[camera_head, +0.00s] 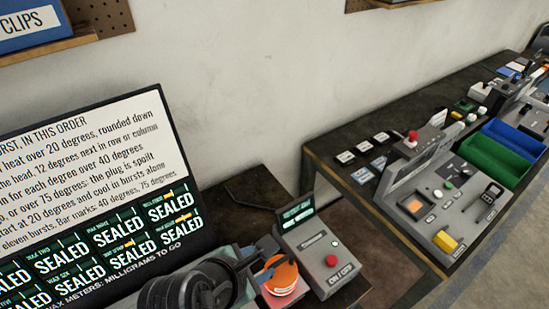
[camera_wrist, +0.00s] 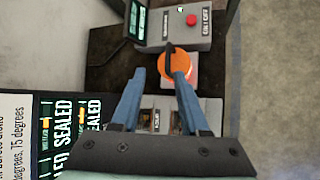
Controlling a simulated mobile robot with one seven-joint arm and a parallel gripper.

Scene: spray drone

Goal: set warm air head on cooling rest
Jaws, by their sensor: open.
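An orange rounded piece (camera_head: 281,277), which looks like the warm air head, sits beside the grey control box at the bottom middle of the head view. It also shows in the wrist view (camera_wrist: 181,66), with a dark bar across its left side. My gripper (camera_wrist: 160,78) is open. Its two blue-grey fingers point towards the orange piece, the right fingertip overlapping its lower edge in the picture. I cannot tell whether they touch. In the head view, my gripper and wrist partly cover the orange piece's left side. I cannot make out the cooling rest for certain.
The grey control box (camera_head: 318,245) has a red button and a small display. A screen (camera_head: 85,200) with instructions and several "SEALED" tiles stands at left. A second bench at right holds a sloped grey panel (camera_head: 440,205) and green and blue trays (camera_head: 492,160).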

